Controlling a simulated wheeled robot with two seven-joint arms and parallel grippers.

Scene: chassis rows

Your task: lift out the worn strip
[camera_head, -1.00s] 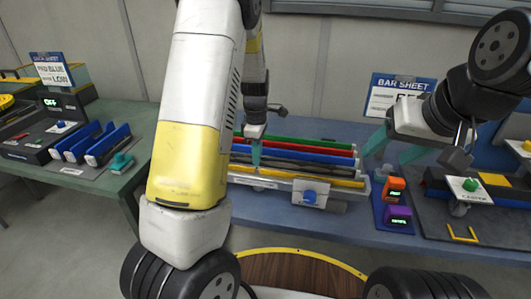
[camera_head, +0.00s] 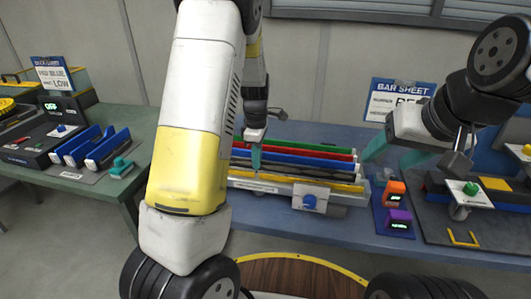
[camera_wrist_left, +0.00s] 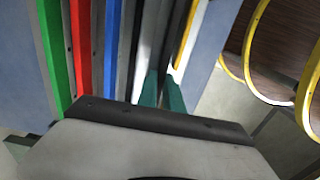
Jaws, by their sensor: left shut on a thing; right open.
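A rack (camera_head: 345,200) on the blue bench holds long parallel strips: a green strip (camera_head: 310,146), a red strip (camera_head: 315,153), a blue strip (camera_head: 315,161), dark strips (camera_head: 310,170) and a yellow strip (camera_head: 335,185) at the front. My left gripper (camera_head: 256,164) points down into the rack's left part, shut on a dark strip. In the left wrist view its teal fingers (camera_wrist_left: 163,92) close low between the black strip (camera_wrist_left: 139,45) and the yellow strip (camera_wrist_left: 187,40); the wrist body hides the strips' near ends. I cannot tell which strip is worn. My right gripper (camera_head: 385,160) is open and empty at the rack's right end.
A blue knob (camera_head: 309,200) is on the rack's front. Orange (camera_head: 396,188) and purple (camera_head: 398,217) display blocks stand right of it, beside a dark panel with a green button (camera_head: 470,188). A bar sheet sign (camera_head: 397,102) stands behind. A green table with blue strips is at left.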

